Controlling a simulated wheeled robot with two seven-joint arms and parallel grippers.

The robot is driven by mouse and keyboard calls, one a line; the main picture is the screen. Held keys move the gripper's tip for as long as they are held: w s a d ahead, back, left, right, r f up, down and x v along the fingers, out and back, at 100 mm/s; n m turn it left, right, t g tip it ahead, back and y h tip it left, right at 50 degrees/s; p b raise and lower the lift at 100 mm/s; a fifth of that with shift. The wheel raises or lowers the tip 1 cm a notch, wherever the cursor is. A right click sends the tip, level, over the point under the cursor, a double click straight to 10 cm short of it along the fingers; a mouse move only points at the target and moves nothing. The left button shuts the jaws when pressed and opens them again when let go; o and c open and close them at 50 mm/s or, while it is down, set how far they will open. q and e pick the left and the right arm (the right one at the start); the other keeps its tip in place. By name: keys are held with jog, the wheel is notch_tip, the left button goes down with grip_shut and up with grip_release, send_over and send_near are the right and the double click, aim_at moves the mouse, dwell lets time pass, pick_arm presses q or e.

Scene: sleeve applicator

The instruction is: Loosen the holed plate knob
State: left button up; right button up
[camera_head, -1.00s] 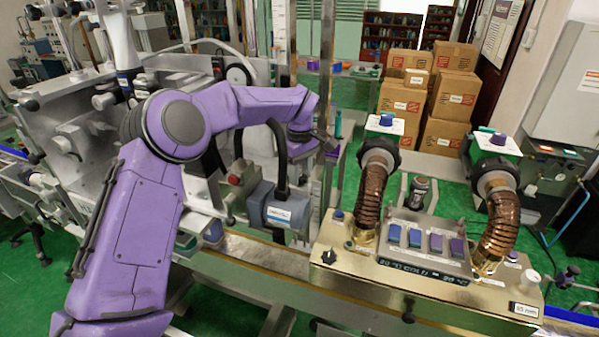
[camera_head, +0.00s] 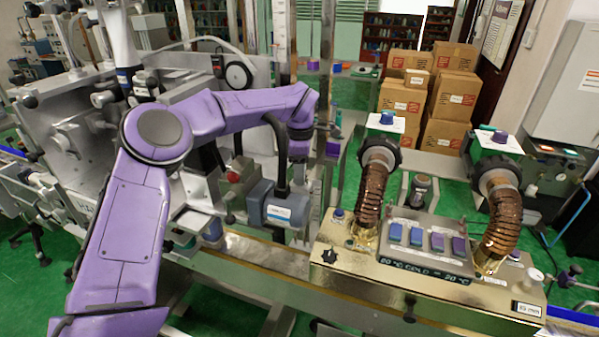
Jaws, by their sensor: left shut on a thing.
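My left arm, purple, reaches in from the left across the machine. Its wrist ends at the upright metal post near the middle of the view. My left gripper (camera_head: 324,140) is small and dark there, beside the post, and is shut on a small part, which I take to be the holed plate knob. The knob and most of the holed plate are hidden or too small to make out. My right gripper is not in view.
A grey motor (camera_head: 279,206) sits just below the wrist. A brassy control box (camera_head: 340,272) with two ribbed copper-coloured hoses (camera_head: 370,195) stands to the right. A red button (camera_head: 234,176) is left of the motor. Cardboard boxes (camera_head: 400,103) are stacked behind.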

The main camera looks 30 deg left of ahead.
pick_arm(q)
jog(key=shift+r+n, duration=0.1)
jog(key=shift+n, duration=1.1)
jog(key=o, duration=1)
jog(key=shift+o, duration=0.2)
notch_tip(320, 180, up, 10)
jog(key=b, duration=0.1)
jog(key=shift+r, duration=0.25)
